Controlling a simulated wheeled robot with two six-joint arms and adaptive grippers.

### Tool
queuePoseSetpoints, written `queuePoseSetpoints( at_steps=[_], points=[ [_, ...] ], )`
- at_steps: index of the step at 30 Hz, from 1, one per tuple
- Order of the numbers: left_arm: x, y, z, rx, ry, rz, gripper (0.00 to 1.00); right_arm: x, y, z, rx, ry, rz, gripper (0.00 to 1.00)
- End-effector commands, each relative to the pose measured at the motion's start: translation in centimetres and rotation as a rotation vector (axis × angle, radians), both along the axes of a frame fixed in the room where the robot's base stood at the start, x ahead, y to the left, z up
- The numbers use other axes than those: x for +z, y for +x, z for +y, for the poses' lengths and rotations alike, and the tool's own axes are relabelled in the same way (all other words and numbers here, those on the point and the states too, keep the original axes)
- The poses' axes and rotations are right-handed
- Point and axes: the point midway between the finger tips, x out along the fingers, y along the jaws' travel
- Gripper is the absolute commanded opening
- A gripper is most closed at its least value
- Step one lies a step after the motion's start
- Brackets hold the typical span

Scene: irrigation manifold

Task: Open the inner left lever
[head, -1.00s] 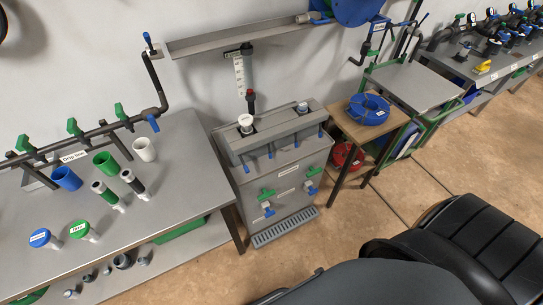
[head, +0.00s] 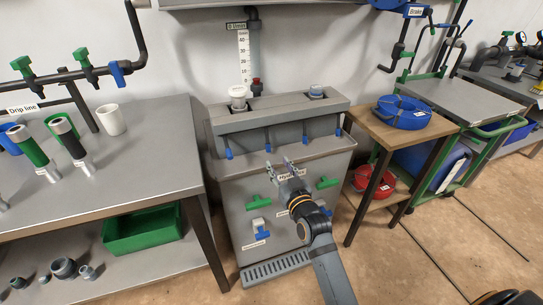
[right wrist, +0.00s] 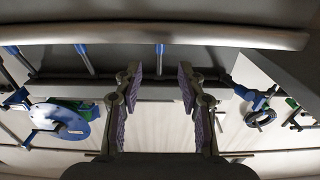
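The grey cabinet (head: 240,195) carries a row of several blue levers hanging below its upper box. The inner left lever (head: 267,141) is second from the left in the head view. My right gripper (head: 289,163) is in front of the cabinet, just below and right of that lever, apparently apart from it. In the right wrist view my right gripper (right wrist: 160,88) is open, with nothing between its fingers. A blue lever (right wrist: 159,49) shows beyond the gap there; I cannot be sure which one. My left gripper is out of view.
Green valve handles (head: 258,204) sit low on the cabinet front, partly behind my right arm. A grey bench (head: 150,150) stands at the left. A wooden stand (head: 385,128) with a blue hose coil (head: 404,112) is close on the right.

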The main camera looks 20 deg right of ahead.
Motion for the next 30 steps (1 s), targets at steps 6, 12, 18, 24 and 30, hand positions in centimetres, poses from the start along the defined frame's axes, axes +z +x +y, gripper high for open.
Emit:
queuePoseSetpoints(
  at_steps=[6,12,18,24,30],
  points=[
    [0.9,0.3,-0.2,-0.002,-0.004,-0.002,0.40,0.1,2.6,0.1,0.000,-0.001,-0.001,0.40],
    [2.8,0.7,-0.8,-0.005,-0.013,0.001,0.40,-0.1,6.9,0.2,0.000,0.000,0.001,0.40],
    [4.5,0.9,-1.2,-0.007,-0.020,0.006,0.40,-0.1,9.8,0.3,0.000,0.000,0.002,0.40],
    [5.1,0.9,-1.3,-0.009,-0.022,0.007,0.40,0.0,10.5,0.3,0.000,0.000,0.003,0.40],
    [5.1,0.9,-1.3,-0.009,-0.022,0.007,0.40,0.0,10.4,0.3,0.000,0.000,0.003,0.33]
  ],
)
